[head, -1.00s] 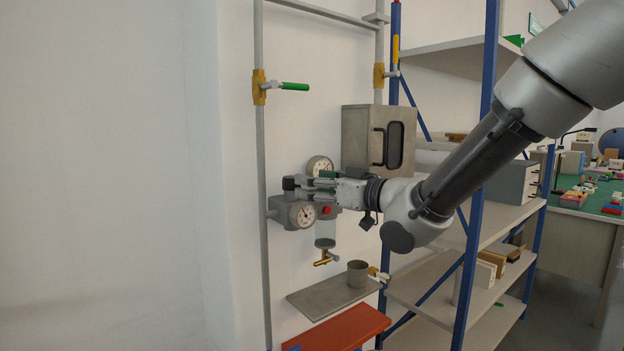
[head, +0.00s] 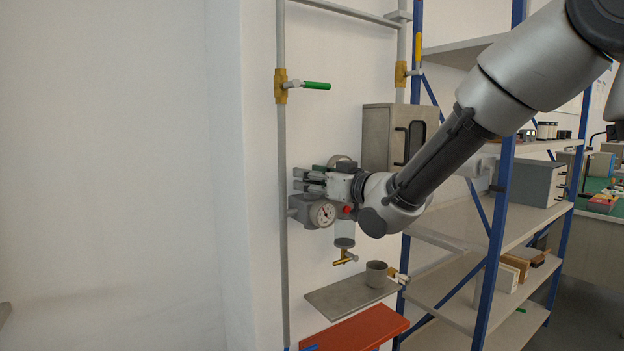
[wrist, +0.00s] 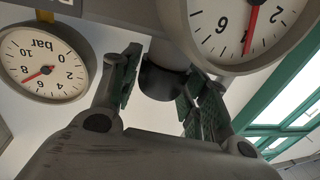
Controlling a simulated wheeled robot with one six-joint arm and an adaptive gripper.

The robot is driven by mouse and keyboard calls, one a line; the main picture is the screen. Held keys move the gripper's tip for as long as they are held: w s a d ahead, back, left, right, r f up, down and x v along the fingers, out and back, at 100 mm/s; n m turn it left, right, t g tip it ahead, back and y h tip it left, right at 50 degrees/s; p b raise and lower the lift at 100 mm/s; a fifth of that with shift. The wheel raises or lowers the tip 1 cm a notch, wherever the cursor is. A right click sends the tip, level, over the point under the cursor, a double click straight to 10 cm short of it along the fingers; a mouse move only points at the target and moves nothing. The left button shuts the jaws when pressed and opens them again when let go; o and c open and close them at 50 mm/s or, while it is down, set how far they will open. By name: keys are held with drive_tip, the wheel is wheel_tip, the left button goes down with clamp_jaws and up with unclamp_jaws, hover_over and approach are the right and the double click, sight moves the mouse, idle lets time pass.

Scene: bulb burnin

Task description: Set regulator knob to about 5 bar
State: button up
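The dark regulator knob (wrist: 163,82) sits between my gripper's two fingers in the wrist view; I see gaps beside it. My gripper (wrist: 165,90) is open around it. In the head view my gripper (head: 300,180) is over the grey regulator body (head: 298,207), and its fingers hide the knob. A round gauge (head: 322,213) faces out on the body. The wrist view is upside down: one gauge marked bar (wrist: 43,62) is at left, its red needle at lower left. Another gauge (wrist: 235,35) is cut off at top right, its needle near 4.
A red button (head: 347,209) is beside the lower gauge. A second gauge (head: 340,160) is partly hidden behind my gripper. A grey box (head: 385,137) with a handle hangs close at right. A brass tap (head: 345,257) and a shelf with a cup (head: 376,274) are below.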

drive_tip(key=c, duration=0.5)
drive_tip(key=shift+o, duration=0.2)
drive_tip(key=shift+m+t+h, duration=0.3)
drive_tip(key=shift+h, duration=0.1)
drive_tip(key=shift+a+m+t+h, duration=0.15)
drive_tip(key=shift+m+t+h, duration=0.7)
drive_tip(key=shift+h, duration=0.25)
drive_tip(key=shift+m+t+h, duration=0.65)
drive_tip(key=shift+m+h, duration=0.4)
drive_tip(key=shift+h, duration=0.4)
drive_tip(key=shift+m+t+h, duration=0.6)
drive_tip(key=shift+m+h, duration=0.4)
drive_tip(key=shift+h, duration=0.45)
drive_tip(key=o, duration=1)
drive_tip(key=shift+o, duration=0.2)
